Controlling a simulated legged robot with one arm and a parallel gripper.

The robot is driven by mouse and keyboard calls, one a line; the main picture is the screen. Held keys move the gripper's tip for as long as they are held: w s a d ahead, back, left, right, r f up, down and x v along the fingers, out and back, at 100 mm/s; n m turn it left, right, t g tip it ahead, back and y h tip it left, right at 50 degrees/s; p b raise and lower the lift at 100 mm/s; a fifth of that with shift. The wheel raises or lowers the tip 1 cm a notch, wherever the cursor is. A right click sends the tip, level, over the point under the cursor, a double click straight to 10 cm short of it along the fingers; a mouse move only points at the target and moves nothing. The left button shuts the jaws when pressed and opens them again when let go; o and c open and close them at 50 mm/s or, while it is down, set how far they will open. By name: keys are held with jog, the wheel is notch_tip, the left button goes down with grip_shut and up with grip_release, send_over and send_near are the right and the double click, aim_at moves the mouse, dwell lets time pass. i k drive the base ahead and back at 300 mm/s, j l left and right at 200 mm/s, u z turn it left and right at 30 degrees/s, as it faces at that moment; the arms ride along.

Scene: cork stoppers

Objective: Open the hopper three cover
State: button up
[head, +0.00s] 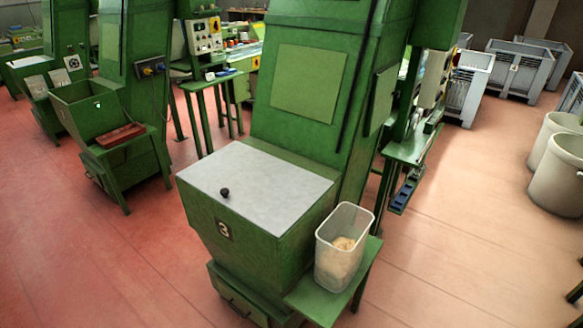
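Hopper three (262,252) is a green metal box marked with a 3 on its front plate (223,230). A flat light-grey cover (265,182) lies over its top and looks shut. A small black knob (225,193) stands on the cover near its front left edge. My gripper is not in view, and nothing touches the cover.
A clear bin (341,245) with pale contents stands on a green side shelf (319,300) right of the hopper. A tall green machine body (310,85) rises behind it. Another open green hopper (95,105) stands at left. The reddish floor in front is clear.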

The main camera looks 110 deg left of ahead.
aim_at(272, 193)
jog(key=u, duration=3.8)
jog(key=i+u, duration=0.3)
jog(key=i+l+u, duration=0.15)
jog(key=i, duration=0.2)
jog(key=i+l+u, duration=0.1)
jog(key=i, duration=0.2)
